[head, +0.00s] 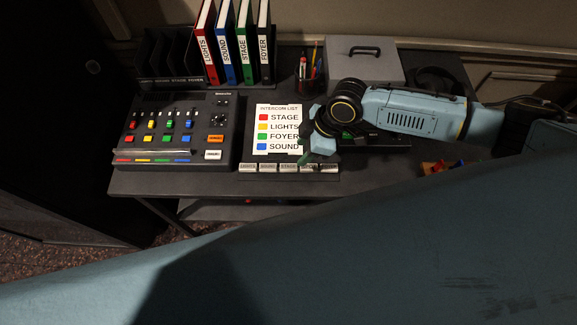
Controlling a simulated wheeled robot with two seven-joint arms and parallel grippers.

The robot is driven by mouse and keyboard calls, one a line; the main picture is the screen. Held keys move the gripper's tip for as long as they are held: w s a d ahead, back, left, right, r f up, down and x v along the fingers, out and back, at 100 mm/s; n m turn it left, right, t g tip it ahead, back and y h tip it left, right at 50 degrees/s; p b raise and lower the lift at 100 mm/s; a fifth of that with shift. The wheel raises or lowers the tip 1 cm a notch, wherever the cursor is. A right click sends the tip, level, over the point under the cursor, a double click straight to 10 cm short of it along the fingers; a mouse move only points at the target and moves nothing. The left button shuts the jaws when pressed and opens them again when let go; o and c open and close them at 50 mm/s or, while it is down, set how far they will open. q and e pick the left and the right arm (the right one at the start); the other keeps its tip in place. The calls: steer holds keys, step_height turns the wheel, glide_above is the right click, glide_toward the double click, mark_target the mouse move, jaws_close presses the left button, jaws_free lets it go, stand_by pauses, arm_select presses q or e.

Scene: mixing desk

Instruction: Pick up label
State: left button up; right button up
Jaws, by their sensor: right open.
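A row of small pale labels with dark print (268,168) lies on a dark strip along the front of the desk. The left ones seem to read LIGHTS, SOUND and STAGE; those to the right are partly covered or too small to read. My right gripper (308,158) is open, close above the right part of this row, pointing down at it. Its fingers and wrist hide part of the labels, and I cannot tell whether it touches one. My left gripper is not in view.
A white intercom list (277,112) lies behind the labels. A mixing console (172,130) stands at the left. Behind are upright binders (225,45), a pen cup (310,85) and a grey box (362,65). Small coloured pieces (440,167) lie at the right front edge.

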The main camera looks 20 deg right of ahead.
mark_target(290, 166)
steer(key=x, duration=0.8)
steer(key=shift+f, duration=0.3)
steer(key=shift+c, duration=0.4)
jaws_close()
